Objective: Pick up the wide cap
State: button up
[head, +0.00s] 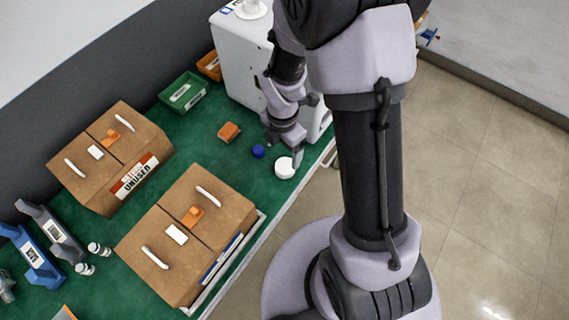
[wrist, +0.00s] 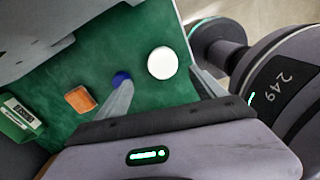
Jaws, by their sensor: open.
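The wide cap looks to be the white round cap (head: 284,169), lying flat on the green table top near its right edge. In the wrist view the white cap (wrist: 162,63) shows in full between and beyond the two fingers. A smaller blue cap (head: 259,151) lies just left of it. The blue cap also shows in the wrist view (wrist: 121,77), beside the left finger's tip. My gripper (head: 284,149) is open, empty and pointing down above the white cap. Its fingers also show in the wrist view (wrist: 161,76). I cannot tell the exact height above the cap.
An orange block (head: 229,132) lies left of the caps. A green bin (head: 184,93) and a white machine (head: 238,62) stand behind. Two brown boxes (head: 228,213) (head: 133,137) with items on top fill the front left. The green top around the caps is mostly clear.

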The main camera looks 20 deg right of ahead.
aim_at(284, 166)
jog(key=f+b, duration=0.1)
jog(key=f, duration=0.1)
jog(key=f+b, duration=0.1)
jog(key=f, duration=0.2)
jog(key=f+b, duration=0.1)
jog(key=f, duration=0.1)
jog(key=shift+s+d+f, duration=0.1)
jog(key=shift+s+f, duration=0.05)
jog(key=shift+s, duration=0.1)
jog(key=c, duration=1.4)
jog(key=shift+r, duration=0.25)
